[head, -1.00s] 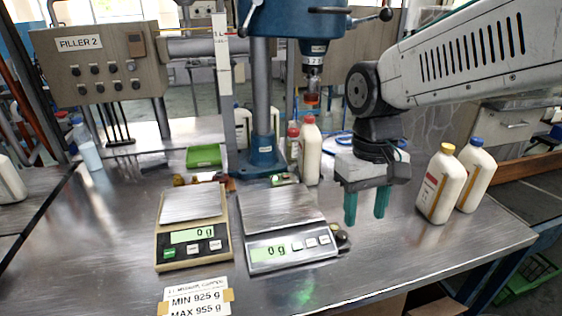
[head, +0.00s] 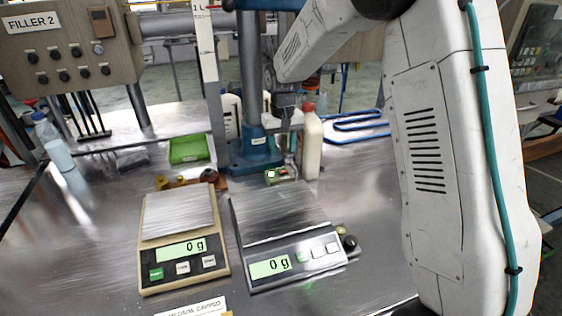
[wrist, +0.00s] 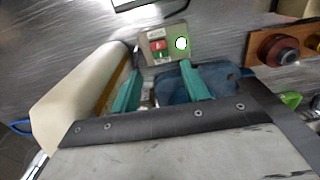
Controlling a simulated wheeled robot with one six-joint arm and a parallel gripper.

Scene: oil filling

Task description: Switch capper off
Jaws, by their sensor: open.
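The capper's small switch box (head: 281,175) sits on the steel table at the foot of the capper's blue base (head: 257,150). In the wrist view, the switch box (wrist: 165,48) shows a red button (wrist: 158,45), a green mark below it and a round, bright white button with a green rim (wrist: 181,43). My gripper's teal fingers (wrist: 160,72) are open and empty, just short of the box and apart from it. In the head view, my gripper is at the capper column, partly hidden by my arm.
A white bottle with a red cap (head: 311,145) stands right beside my gripper; it also shows at left in the wrist view (wrist: 80,95). Two scales, one beige (head: 184,272) and one grey (head: 295,264), read 0 g. A green tray (head: 188,149) lies behind left.

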